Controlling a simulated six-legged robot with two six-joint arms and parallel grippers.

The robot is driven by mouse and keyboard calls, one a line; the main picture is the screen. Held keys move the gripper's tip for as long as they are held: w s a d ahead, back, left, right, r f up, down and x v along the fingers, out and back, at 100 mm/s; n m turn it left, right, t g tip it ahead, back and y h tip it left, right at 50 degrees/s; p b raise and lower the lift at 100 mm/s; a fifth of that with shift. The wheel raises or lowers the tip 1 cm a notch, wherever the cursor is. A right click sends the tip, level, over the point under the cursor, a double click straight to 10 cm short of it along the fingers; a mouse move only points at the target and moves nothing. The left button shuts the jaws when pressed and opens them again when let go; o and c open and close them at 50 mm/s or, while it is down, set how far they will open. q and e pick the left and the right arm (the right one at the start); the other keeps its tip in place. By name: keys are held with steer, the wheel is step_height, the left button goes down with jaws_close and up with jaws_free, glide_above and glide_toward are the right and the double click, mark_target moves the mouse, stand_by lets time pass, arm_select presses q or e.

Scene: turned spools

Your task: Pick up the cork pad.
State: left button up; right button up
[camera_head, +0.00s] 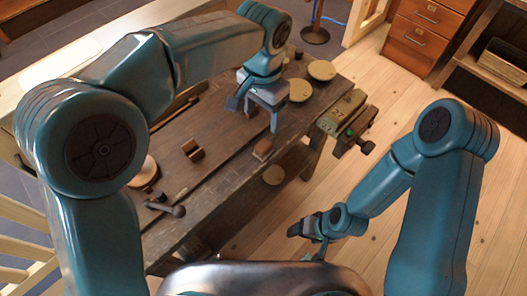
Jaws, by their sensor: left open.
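A small brown block (262,149) with a paler face lies on the dark workbench (215,170), near its right edge; it may be the cork pad, but I cannot tell for sure.
A dark holder (193,150) and a dark mallet-like tool (166,209) lie on the bench's left part. A vise (345,118) juts from the far right end. Drawers (424,30) stand at the back right. The wooden floor on the right is clear.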

mark_target(262, 146)
arm_select(q)
step_height(262, 146, down, 14)
steer(key=shift+s+a+f+b, duration=0.1)
steer(key=shift+b, duration=0.6)
steer(key=c, duration=1.1)
